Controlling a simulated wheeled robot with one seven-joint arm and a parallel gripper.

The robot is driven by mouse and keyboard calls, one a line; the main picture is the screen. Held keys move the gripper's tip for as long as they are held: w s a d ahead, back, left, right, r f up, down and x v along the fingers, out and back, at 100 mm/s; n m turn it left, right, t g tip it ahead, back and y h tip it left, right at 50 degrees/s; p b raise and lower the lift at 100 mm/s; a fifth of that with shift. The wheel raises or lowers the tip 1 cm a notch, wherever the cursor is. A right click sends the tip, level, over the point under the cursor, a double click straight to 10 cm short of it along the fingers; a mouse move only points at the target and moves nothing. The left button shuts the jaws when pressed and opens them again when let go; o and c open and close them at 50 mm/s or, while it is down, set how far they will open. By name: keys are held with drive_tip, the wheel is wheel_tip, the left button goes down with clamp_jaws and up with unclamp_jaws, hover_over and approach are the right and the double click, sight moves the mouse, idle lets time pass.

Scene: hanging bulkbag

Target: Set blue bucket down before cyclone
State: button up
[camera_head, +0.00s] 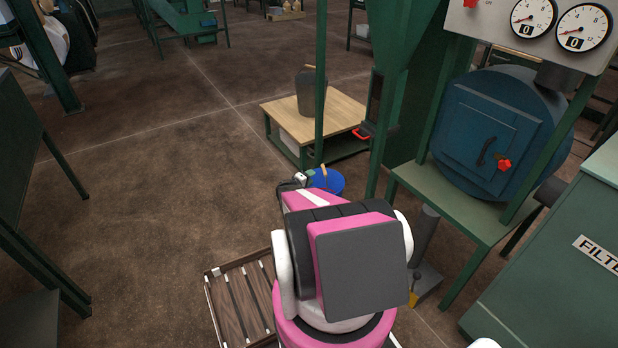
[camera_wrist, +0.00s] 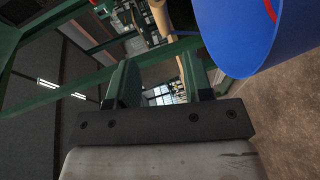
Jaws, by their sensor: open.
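The blue bucket (camera_head: 330,183) shows just beyond my arm in the head view, below the cyclone's green cone. My arm hides its near part. In the wrist view the bucket (camera_wrist: 255,35) fills the upper right corner, tilted by the camera angle. Its tan handle grip (camera_wrist: 160,16) lies ahead of my fingers, near the top edge. My gripper (camera_wrist: 160,78) is open, with a clear gap between its fingers. In the head view my gripper (camera_head: 306,177) is beside the bucket. I cannot tell whether the bucket rests on the floor. The green cyclone (camera_head: 400,35) stands upright behind it.
A wood-topped table (camera_head: 345,112) with a dark bucket (camera_head: 310,92) stands behind. A blue round vessel (camera_head: 490,130) on a green stand and a filter cabinet (camera_head: 570,260) are at right.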

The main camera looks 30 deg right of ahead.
drive_tip(key=s+a+r+m+g+y, duration=0.1)
drive_tip(key=s+a+r+y, duration=0.4)
drive_tip(key=a, duration=0.6)
drive_tip(key=s+a+r+m+g+y, duration=0.1)
drive_tip(key=s+a+r+g+y, duration=0.2)
drive_tip(key=s+a+r, duration=0.6)
drive_tip(key=s+a+r+g+y, duration=0.1)
drive_tip(key=s+a+r+y, duration=0.6)
drive_tip(key=a, duration=0.7)
drive_tip(key=shift+r+m+g, duration=0.4)
drive_tip(key=shift+r, duration=0.5)
drive_tip(key=shift+d, duration=0.15)
